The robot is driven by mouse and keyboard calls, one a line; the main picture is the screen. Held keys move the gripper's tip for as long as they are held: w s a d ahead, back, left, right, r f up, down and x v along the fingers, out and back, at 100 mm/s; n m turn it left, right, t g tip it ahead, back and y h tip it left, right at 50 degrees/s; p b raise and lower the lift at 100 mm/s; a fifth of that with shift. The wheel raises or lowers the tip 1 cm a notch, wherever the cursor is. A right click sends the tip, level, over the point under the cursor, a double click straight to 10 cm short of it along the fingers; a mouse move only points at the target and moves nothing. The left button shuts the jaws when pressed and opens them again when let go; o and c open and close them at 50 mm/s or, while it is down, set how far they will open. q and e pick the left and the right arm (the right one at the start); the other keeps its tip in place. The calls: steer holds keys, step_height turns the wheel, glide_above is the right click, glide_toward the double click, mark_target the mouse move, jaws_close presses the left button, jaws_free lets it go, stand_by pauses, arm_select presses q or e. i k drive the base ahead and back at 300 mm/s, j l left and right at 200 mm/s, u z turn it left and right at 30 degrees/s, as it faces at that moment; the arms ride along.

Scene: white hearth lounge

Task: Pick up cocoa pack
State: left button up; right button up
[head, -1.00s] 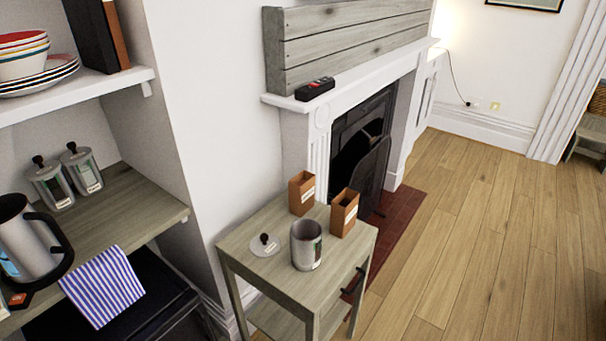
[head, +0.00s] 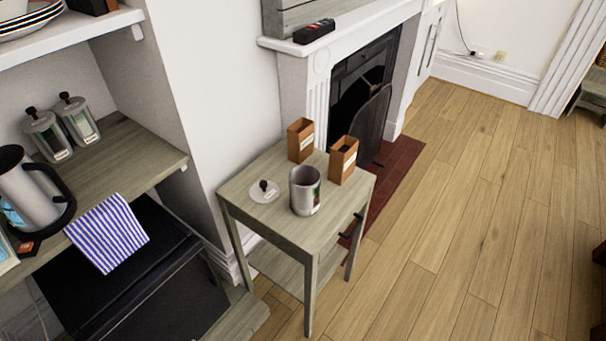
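Two small brown open-topped packs with pale labels stand upright on a grey wooden side table (head: 265,221). One pack (head: 300,141) is at the table's back corner, and the other pack (head: 343,160) is to its right. The labels are too small to read, so I cannot tell which is the cocoa pack. An open metal canister (head: 305,191) stands in front of them. A round lid with a dark knob (head: 264,192) lies to its left. Neither of my grippers is in view.
Shelves at the left hold two lidded jars (head: 78,119), a metal jug (head: 32,188) and a striped cloth (head: 106,233). A fireplace (head: 352,95) with a dark screen is behind the table; a black remote (head: 314,31) lies on its mantel. The wooden floor (head: 450,220) at right is clear.

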mark_target(300, 134)
steer(key=i+l+u, duration=0.45)
steer(key=i+l, duration=0.15)
steer(key=l, duration=0.2)
steer(key=i+l+u, duration=0.2)
steer(key=l, duration=0.25)
